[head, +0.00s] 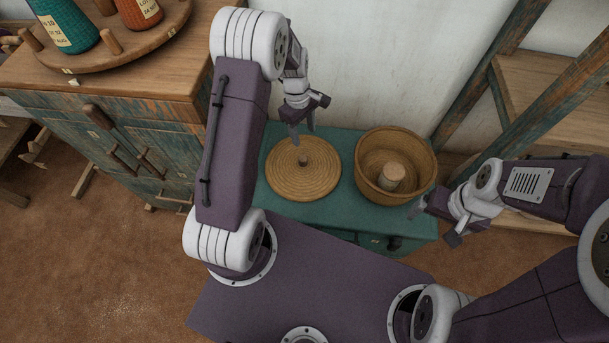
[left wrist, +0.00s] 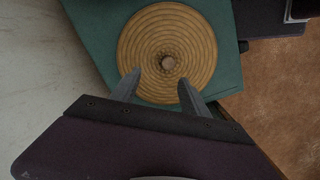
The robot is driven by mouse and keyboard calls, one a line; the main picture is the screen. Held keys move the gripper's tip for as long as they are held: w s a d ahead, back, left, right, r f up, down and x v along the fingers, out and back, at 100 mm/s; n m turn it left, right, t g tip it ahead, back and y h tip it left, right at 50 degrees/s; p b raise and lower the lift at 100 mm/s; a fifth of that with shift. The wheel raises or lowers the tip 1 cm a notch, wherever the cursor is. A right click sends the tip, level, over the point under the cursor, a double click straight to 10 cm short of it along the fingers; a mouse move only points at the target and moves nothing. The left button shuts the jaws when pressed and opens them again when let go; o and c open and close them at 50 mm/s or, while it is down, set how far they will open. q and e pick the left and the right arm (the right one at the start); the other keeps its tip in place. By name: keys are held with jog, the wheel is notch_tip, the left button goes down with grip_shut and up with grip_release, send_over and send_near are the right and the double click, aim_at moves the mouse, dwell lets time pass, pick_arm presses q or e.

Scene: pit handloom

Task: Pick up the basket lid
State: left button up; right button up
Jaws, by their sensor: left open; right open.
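The basket lid (head: 290,182) is a round, coiled, tan woven disc with a small knob (head: 303,160) at its middle. It lies flat on the green top of a low cabinet. It also shows in the left wrist view (left wrist: 150,45), with its knob (left wrist: 168,63) just beyond the fingertips. My left gripper (head: 302,138) is open and empty above the lid, its fingers pointing down towards the knob. In the left wrist view its two fingers (left wrist: 159,84) are spread apart. My right gripper (head: 432,222) is open and empty, to the right of the basket.
The open woven basket (head: 364,145) stands right of the lid, with a pale-topped cylinder (head: 391,174) inside. The green cabinet top (head: 332,211) is bare in front. A wooden cabinet (head: 125,90) with spools stands left. A wooden frame (head: 490,75) rises at right.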

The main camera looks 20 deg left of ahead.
aim_at(303, 158)
pick_arm(q)
jog(key=f+b, duration=0.1)
jog(key=f, duration=0.1)
jog(key=s+f, duration=0.1)
jog(key=f, duration=0.1)
jog(key=f+b, duration=0.1)
jog(key=f, duration=0.2)
jog(key=shift+s+a+f+b, duration=0.1)
jog(key=shift+s+a+b, duration=0.1)
jog(key=shift+b, duration=0.1)
jog(key=f+b, duration=0.2)
jog(key=f, duration=0.1)
jog(key=d+f+b, duration=0.1)
jog(key=shift+s+f, duration=0.35)
jog(key=shift+f, duration=0.2)
jog(key=shift+c, duration=0.3)
pick_arm(e)
notch_tip(303, 158, down, 7)
jog(key=shift+s+a+r, duration=0.2)
jog(key=shift+s, duration=0.1)
pick_arm(q)
grip_shut()
